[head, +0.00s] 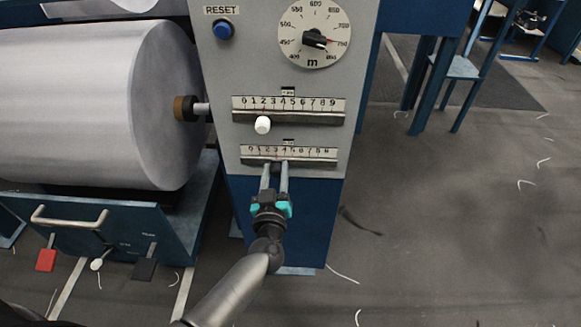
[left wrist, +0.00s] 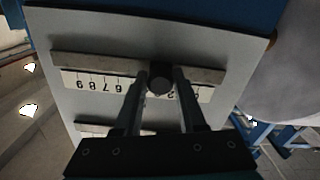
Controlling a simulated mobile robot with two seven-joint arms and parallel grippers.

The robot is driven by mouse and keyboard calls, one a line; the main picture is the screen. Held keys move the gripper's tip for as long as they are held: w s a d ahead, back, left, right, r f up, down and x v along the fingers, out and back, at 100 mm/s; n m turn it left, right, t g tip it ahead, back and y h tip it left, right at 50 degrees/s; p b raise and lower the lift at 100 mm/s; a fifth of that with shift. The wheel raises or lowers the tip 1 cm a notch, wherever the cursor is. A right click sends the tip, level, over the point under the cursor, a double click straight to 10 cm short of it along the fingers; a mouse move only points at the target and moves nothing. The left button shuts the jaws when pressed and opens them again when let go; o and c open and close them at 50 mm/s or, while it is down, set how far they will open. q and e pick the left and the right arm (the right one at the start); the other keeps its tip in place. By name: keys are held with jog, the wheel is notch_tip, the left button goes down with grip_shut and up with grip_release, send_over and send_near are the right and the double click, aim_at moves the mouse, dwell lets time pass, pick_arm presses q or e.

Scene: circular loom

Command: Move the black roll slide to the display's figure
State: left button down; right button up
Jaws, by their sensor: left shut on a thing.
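The black roll slide (left wrist: 160,78) is a round dark knob on the lower scale (head: 320,155) of the grey panel. In the left wrist view it sits between the two fingertips, and the scale appears upside down. My left gripper (head: 275,167) is shut on it from the front, near the 3 in the head view; the fingers partly hide the knob and the digits there. A small dark display (head: 288,142) sits above this scale; its figure is too small to read. My right gripper is not in view.
Above is a second scale (head: 310,104) with a white knob (head: 263,125) near 2. Higher are a dial (head: 314,36) and a blue reset button (head: 224,29). Red, white and black pedals lie lower left.

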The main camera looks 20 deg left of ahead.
pick_arm(q)
jog(key=shift+s+a, duration=0.2)
jog(key=shift+a, duration=0.35)
jog(key=shift+s+a, duration=0.15)
jog(key=shift+a, duration=0.4)
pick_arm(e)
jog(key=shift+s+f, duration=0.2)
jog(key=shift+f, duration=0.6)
pick_arm(q)
jog(key=c, duration=0.5)
grip_release()
jog(key=shift+c, duration=0.2)
jog(key=p+v, duration=0.5)
jog(key=v, duration=1)
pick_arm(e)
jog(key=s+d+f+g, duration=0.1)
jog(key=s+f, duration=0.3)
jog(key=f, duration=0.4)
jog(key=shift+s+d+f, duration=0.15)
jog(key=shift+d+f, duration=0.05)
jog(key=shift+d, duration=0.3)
